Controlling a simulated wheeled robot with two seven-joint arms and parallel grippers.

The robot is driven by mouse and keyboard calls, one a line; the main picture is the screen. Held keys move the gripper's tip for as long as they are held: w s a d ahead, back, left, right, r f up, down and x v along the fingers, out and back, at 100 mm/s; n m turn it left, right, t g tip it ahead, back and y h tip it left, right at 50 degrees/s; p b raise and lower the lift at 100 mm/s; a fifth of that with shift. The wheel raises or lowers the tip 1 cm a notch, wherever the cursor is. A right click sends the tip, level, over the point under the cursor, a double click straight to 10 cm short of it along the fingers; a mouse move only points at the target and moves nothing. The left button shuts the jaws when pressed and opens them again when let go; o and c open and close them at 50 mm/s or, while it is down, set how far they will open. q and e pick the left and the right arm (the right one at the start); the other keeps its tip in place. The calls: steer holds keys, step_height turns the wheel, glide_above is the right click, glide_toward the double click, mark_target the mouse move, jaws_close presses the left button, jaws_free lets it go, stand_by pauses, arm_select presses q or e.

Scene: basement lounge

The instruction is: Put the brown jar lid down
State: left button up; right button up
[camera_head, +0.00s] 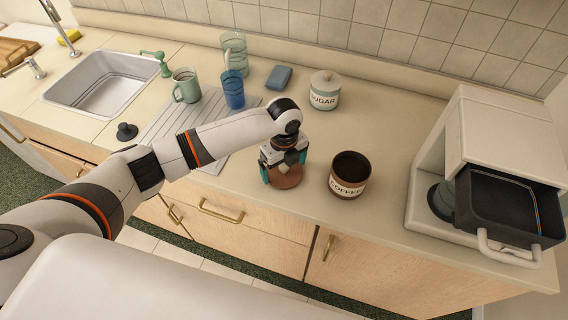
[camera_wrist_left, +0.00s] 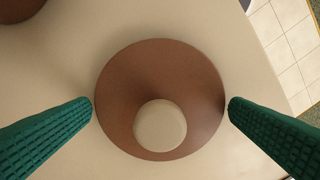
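The brown jar lid (camera_head: 287,178) is a round disc with a cream knob. It appears to lie flat on the counter near the front edge, left of the open brown coffee jar (camera_head: 348,188). My left gripper (camera_head: 284,172) is above the lid, pointing down. In the left wrist view, the lid (camera_wrist_left: 125,85) lies between the two green fingers (camera_wrist_left: 160,103), which are wide apart. They stand clear of the knob, with narrow gaps at the rim. My right gripper is not in view.
A white sugar jar (camera_head: 324,96) stands behind, and a blue cloth (camera_head: 279,77) is left of it. A coffee machine (camera_head: 440,150) stands at the right. A drainer with a mug (camera_head: 187,86) and glasses, and a sink (camera_head: 100,85), are at the left. Counter right of the coffee jar is clear.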

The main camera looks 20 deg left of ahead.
mark_target(284, 165)
arm_select(q)
steer(key=shift+r, duration=0.1)
steer(key=shift+r, duration=0.25)
step_height(284, 165, up, 12)
steer(key=b, duration=0.2)
steer(key=shift+f, duration=0.15)
